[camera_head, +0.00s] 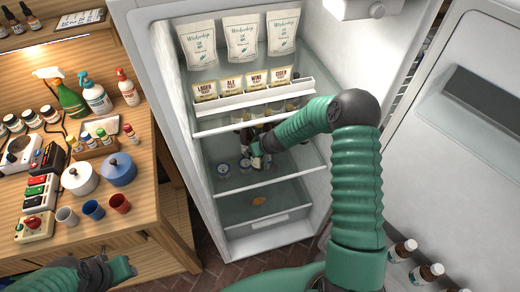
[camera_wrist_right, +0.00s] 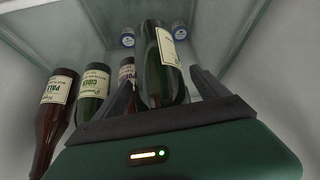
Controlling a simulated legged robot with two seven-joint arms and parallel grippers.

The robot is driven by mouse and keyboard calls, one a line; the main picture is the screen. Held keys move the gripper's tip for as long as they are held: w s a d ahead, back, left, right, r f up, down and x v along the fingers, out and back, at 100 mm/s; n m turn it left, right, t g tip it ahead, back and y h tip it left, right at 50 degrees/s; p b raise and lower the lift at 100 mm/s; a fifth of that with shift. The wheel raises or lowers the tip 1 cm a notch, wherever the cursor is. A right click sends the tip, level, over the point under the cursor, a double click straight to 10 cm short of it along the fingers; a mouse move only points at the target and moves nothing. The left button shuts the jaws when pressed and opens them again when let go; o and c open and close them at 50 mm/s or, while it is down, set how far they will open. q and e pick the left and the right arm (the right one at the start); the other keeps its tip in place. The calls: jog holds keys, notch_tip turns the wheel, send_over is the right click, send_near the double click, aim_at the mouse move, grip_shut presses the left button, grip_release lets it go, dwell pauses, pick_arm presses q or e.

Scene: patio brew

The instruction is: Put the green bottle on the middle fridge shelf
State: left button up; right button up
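The green bottle (camera_wrist_right: 160,70) with a pale label is upright between the fingers of my right gripper (camera_wrist_right: 165,88). In the right wrist view, narrow gaps show on both sides of it, so the fingers look open around it. In the head view my right gripper (camera_head: 262,150) is inside the open fridge, and the bottle is largely hidden by the arm. The fridge's middle shelf (camera_head: 300,158) shows its front edge. Whether the bottle's base rests on a shelf is unclear. My left gripper (camera_head: 120,268) is at the lower left, its fingers apart and empty, outside the fridge.
Several other bottles, such as a brown one (camera_wrist_right: 57,110), stand close beside the green one. Small cans (camera_head: 223,170) are nearby in the fridge. A white bin (camera_head: 250,100) with packets sits above. The open door (camera_head: 455,120) is right, the crowded wooden table (camera_head: 150,190) left.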

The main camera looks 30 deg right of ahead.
jog(key=d+p+v, duration=0.1)
jog(key=v, duration=1)
jog(key=s+a+r+g, duration=0.2)
jog(key=s+a, duration=0.5)
jog(key=s, duration=0.2)
jog(key=s+a+r+n+g, duration=0.1)
jog(key=s+a+r, duration=0.2)
jog(key=s+a, duration=0.4)
jog(key=s, duration=0.3)
jog(key=shift+g+y, duration=0.3)
jog(key=shift+g, duration=0.1)
jog(key=shift+a, duration=0.3)
jog(key=shift+d, duration=0.15)
